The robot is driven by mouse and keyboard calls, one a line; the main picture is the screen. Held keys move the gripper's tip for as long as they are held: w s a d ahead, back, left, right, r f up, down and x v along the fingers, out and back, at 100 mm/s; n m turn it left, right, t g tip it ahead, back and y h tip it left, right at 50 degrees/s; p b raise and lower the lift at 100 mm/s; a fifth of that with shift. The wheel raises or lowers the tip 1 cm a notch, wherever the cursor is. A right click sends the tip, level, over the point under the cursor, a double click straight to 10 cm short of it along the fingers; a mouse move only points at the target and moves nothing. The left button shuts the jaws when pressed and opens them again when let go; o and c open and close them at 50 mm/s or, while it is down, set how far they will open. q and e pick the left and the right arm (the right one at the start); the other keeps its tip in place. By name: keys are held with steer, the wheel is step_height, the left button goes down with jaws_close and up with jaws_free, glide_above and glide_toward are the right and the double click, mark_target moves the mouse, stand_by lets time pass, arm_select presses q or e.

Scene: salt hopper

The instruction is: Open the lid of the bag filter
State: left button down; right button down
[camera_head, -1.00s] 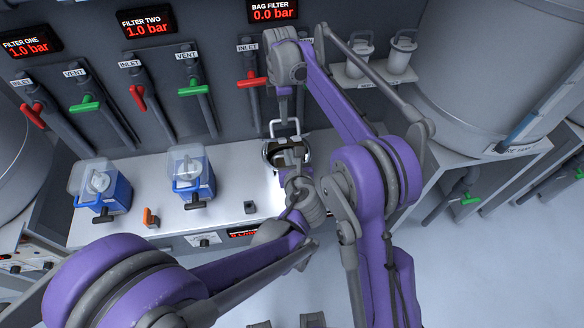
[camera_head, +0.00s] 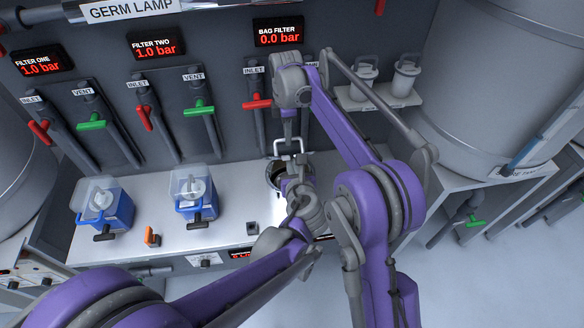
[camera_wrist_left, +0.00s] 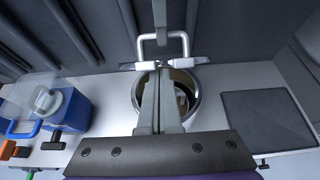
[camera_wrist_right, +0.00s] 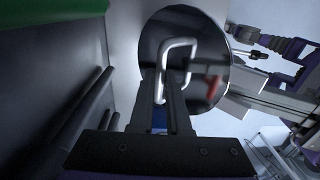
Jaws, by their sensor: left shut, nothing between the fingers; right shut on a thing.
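The bag filter is a round metal pot (camera_head: 272,178) on the bench; its shiny rim (camera_wrist_left: 138,98) and open mouth show in the left wrist view. Its lid stands raised at the back of the mouth, edge-on there, and shows as a dark, glossy disc (camera_wrist_right: 218,55) in the right wrist view. My right gripper (camera_head: 289,134) is shut on the lid's U-shaped handle (camera_wrist_left: 160,45). My left gripper (camera_wrist_left: 165,78) is shut and empty, in front of and over the mouth. Its fingers hide part of the pot's inside.
Two blue filter housings (camera_head: 110,212) (camera_head: 203,203) stand left on the bench (camera_head: 225,222). Red and green valve handles (camera_head: 257,103) line the wall behind. The bag filter display (camera_head: 278,32) reads 0.0 bar. White canisters (camera_head: 405,78) sit on a shelf at right.

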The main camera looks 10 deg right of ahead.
steer(key=c, duration=0.9)
jaws_free()
steer(key=shift+s, duration=0.15)
